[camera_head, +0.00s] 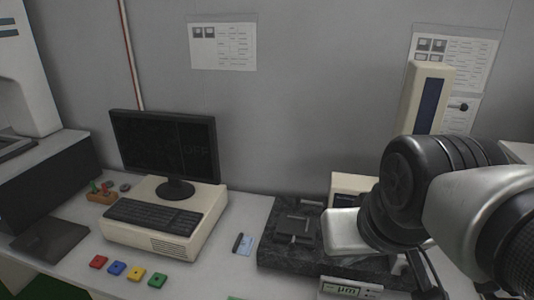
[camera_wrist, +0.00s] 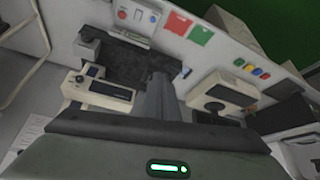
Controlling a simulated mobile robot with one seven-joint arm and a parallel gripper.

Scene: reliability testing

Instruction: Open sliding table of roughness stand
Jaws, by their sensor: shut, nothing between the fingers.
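The roughness stand has a dark granite base (camera_head: 275,258), a cream unit (camera_head: 352,186) behind it and a tall cream column (camera_head: 425,98) with a dark blue panel. A flat dark grey sliding table (camera_head: 295,231) sits on the base's left half. In the wrist view the granite base (camera_wrist: 125,62) lies beyond my fingers, with the cream unit (camera_wrist: 103,92) at left. My gripper (camera_wrist: 158,82) is shut and empty, pointing toward the base. The sliding table cannot be made out there. In the head view my arm covers the stand's right part; my fingertips cannot be made out.
A monitor (camera_head: 165,147) and keyboard (camera_head: 155,216) stand left of the stand. Several coloured blocks (camera_head: 117,270) lie at the bench front. A small blue-white item (camera_head: 244,245) lies beside the base. A µm display (camera_head: 348,289) stands in front. The wall (camera_head: 300,100) is close behind.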

